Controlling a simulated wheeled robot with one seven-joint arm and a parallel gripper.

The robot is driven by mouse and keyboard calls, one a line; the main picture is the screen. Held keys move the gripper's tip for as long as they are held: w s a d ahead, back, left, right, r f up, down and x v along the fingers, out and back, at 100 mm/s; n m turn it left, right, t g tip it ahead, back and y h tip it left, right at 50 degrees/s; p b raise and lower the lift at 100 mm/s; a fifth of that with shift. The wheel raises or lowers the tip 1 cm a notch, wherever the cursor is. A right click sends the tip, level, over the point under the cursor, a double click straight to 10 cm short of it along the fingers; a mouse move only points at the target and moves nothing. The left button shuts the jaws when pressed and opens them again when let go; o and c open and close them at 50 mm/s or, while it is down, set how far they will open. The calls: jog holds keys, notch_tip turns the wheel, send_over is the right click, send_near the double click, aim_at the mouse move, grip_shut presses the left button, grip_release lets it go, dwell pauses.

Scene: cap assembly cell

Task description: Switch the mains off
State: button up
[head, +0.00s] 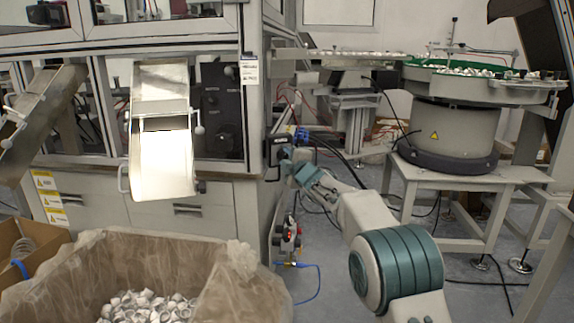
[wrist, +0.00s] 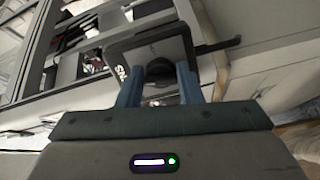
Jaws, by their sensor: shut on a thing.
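The mains switch is a dark knob (wrist: 157,72) on a dark switch box with small white lettering (wrist: 122,72) in the wrist view. In the head view the dark box (head: 276,147) sits on the right side of the machine cabinet, near its front corner. My gripper (head: 289,160) reaches it from the lower right. In the wrist view the two blue fingers of my gripper (wrist: 158,88) stand on either side of the knob and are shut on it. The fingers and palm hide part of the knob, and I cannot tell its exact turn position.
The cabinet (head: 100,205) with metal chutes (head: 163,165) stands at left. A lined box of white caps (head: 140,305) is in front. Below the switch is a valve unit with a blue hose (head: 290,240). A bowl feeder (head: 445,125) stands on a table at right.

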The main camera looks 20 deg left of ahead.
jog(key=shift+n+b, duration=0.5)
jog(key=shift+n, duration=0.7)
jog(key=o, duration=1)
jog(key=shift+c, duration=0.2)
jog(key=v, duration=1.4)
jog(key=shift+w, duration=0.1)
jog(key=shift+r, duration=0.1)
